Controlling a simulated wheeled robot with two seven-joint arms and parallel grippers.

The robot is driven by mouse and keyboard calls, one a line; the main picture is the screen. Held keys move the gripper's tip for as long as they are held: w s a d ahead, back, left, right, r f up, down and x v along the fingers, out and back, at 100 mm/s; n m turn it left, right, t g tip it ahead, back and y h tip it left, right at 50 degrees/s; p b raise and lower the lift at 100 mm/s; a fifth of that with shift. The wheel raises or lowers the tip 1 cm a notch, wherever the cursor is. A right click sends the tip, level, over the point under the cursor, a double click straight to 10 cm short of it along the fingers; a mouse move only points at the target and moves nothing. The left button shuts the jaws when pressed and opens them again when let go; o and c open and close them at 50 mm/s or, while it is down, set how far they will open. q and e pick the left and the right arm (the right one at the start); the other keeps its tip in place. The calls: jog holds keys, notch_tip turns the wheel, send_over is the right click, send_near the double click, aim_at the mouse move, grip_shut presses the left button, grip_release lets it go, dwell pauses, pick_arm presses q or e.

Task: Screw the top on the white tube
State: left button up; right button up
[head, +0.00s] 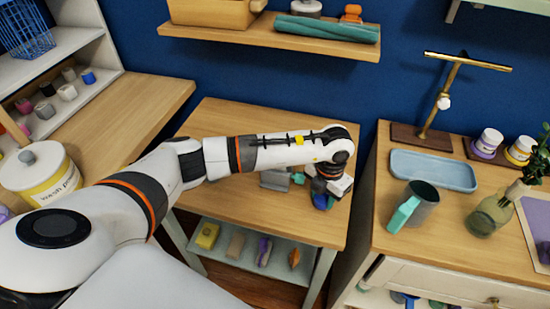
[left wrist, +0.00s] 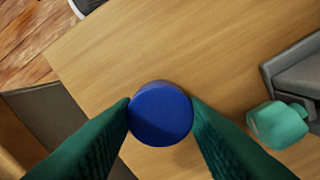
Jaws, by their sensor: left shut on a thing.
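My left gripper (head: 325,196) is low over the right part of the middle wooden table (head: 235,135). In the left wrist view its two green fingers (left wrist: 161,118) are shut on the sides of a round blue top (left wrist: 160,113). The blue thing shows only partly in the head view, under the gripper. What lies below the top is hidden, and I cannot tell whether it touches the table. I cannot make out a white tube in either view. My right gripper is not in view.
A grey object (left wrist: 300,75) and a small teal piece (left wrist: 277,124) lie beside the gripper. The right counter holds a blue tray (head: 433,170), a grey mug (head: 421,203) and a green vase (head: 489,212). The middle table's back left is clear.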

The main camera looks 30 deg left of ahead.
pick_arm(q)
jog(key=shift+r+p, duration=0.8)
jog(key=shift+r, duration=0.75)
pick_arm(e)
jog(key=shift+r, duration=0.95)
